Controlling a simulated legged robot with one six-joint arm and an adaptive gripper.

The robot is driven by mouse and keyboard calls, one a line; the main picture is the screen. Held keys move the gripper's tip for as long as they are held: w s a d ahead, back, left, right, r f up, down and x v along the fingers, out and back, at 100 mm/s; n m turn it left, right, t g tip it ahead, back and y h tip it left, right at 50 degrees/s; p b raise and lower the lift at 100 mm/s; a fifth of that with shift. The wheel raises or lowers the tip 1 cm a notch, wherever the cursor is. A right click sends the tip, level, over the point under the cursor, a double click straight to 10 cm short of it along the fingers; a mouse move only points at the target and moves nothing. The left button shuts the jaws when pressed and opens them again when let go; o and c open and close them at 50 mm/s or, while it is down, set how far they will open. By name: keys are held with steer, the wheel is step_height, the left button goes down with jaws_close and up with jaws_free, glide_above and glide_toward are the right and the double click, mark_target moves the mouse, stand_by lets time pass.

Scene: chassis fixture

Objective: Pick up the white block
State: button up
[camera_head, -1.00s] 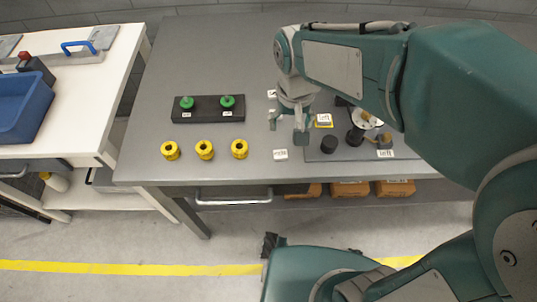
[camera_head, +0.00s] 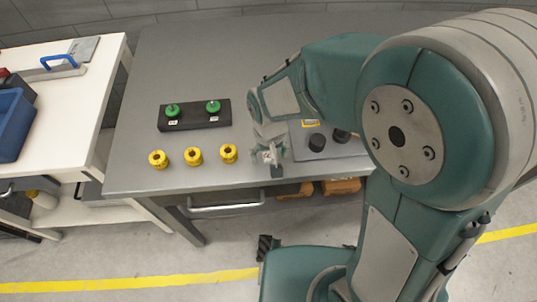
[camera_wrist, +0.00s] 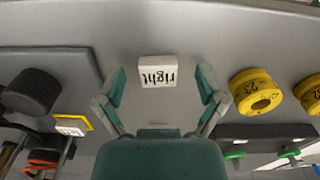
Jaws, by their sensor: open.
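My gripper (camera_wrist: 160,82) is open, one finger to the left of the block and one to the right, with a gap on each side. I cannot tell its exact height over the table. In the head view, my gripper (camera_head: 270,160) is near the table's front edge and largely hides the block.
Yellow knobbed rings (camera_head: 194,155) stand left of my gripper. Behind them is a black holder (camera_head: 193,122) with two green-topped pieces. A dark plate (camera_wrist: 50,70) with a black cylinder (camera_wrist: 32,92) lies on the other side. The table's front edge is close.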

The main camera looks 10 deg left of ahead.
steer(key=shift+f, duration=0.1)
steer(key=shift+c, duration=0.3)
steer(key=c, duration=1)
